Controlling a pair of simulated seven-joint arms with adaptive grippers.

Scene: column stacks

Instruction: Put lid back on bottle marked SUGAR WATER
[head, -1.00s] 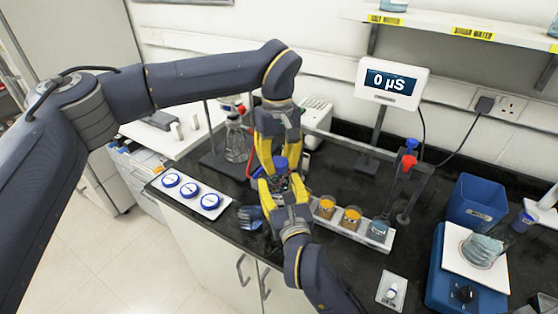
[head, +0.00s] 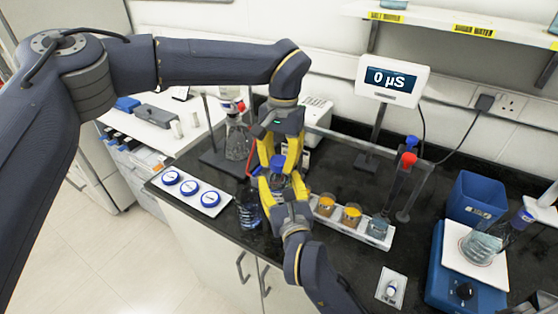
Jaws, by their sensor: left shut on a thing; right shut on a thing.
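My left gripper (head: 279,168) reaches down from above and is shut on a blue lid (head: 278,161). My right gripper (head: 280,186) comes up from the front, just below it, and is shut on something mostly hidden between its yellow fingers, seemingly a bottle. I cannot tell whether the lid touches that bottle. A clear bottle (head: 248,212) stands on the dark counter to the left of my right gripper. No SUGAR WATER marking is readable on either one.
A white tray (head: 215,209) with three blue-ringed discs lies at the left. A white rack (head: 377,241) holds two orange-filled beakers and a bluish one. A blue device (head: 468,285) with a beaker stands at the right. A flask on a stand (head: 238,140) is behind.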

